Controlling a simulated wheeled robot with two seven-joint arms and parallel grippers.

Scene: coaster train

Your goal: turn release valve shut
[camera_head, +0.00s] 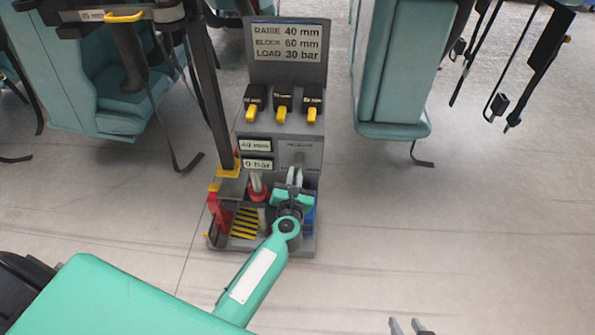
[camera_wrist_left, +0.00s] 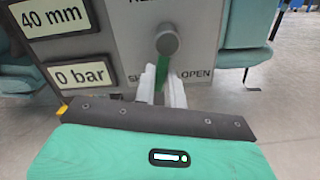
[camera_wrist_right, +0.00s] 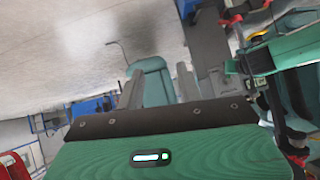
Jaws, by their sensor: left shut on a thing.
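The release valve has a round grey hub (camera_wrist_left: 166,40) and a green lever (camera_wrist_left: 161,72) hanging down from it on a grey panel. The lever hangs almost straight down, leaning slightly left, between a partly hidden "SH…" label on the left and "OPEN" on the right. My left gripper (camera_head: 294,176) is at the panel, and its fingers are shut on the green lever in the left wrist view (camera_wrist_left: 168,88). The lever's lower end is hidden by the gripper. My right gripper (camera_head: 412,327) is empty, away from the panel; its fingers stand apart in the right wrist view (camera_wrist_right: 159,85).
Displays read 40 mm (camera_wrist_left: 52,18) and 0 bar (camera_wrist_left: 80,74). A sign (camera_head: 288,43) reads raise 40 mm, block 60 mm, load 30 bar. Several yellow-handled levers (camera_head: 283,115) sit below it. A red pump part (camera_head: 222,215) is left of my arm.

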